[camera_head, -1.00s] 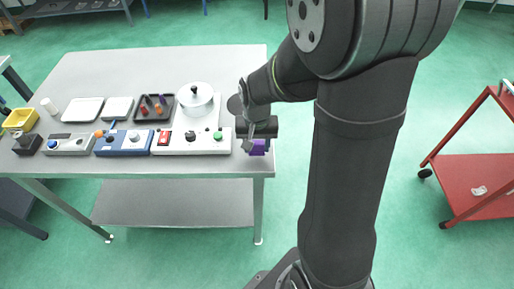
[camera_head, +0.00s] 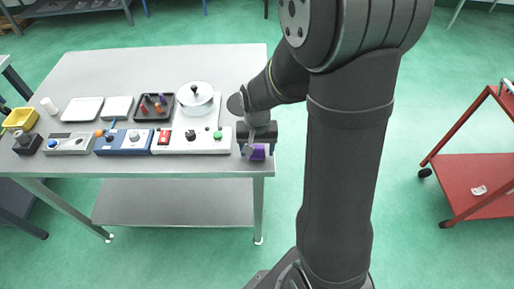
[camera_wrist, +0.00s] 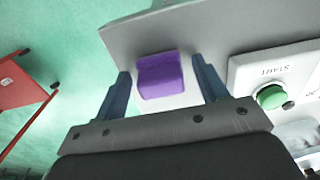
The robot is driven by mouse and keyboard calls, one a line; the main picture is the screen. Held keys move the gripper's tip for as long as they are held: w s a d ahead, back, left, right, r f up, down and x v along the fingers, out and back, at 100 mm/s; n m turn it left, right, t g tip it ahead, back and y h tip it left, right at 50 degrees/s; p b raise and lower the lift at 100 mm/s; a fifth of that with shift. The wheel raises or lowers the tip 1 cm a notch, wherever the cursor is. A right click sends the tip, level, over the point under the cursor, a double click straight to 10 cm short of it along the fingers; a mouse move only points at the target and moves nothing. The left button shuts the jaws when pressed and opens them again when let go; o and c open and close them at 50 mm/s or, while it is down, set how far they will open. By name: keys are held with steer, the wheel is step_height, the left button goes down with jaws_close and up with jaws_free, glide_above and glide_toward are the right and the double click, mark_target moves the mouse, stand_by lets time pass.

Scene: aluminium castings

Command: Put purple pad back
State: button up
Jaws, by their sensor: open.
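The purple pad (camera_head: 258,152) is at the front right corner of the metal table, mostly hidden behind my gripper (camera_head: 256,146) in the head view. In the wrist view the purple pad (camera_wrist: 160,75) shows as a block with a white area around its lower edge. My gripper (camera_wrist: 165,92) is open, with one finger on each side of the pad and a gap on both sides. I cannot tell how deep the fingers reach beside it.
A white panel (camera_head: 205,148) with a green START button (camera_wrist: 272,97) lies close beside the gripper. The table's edge is close by.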

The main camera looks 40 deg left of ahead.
mark_target(257, 147)
step_height(257, 147, up, 12)
steer(key=shift+r, duration=0.15)
stand_by(0.3)
step_height(257, 147, down, 13)
steer(key=shift+r, duration=1.5)
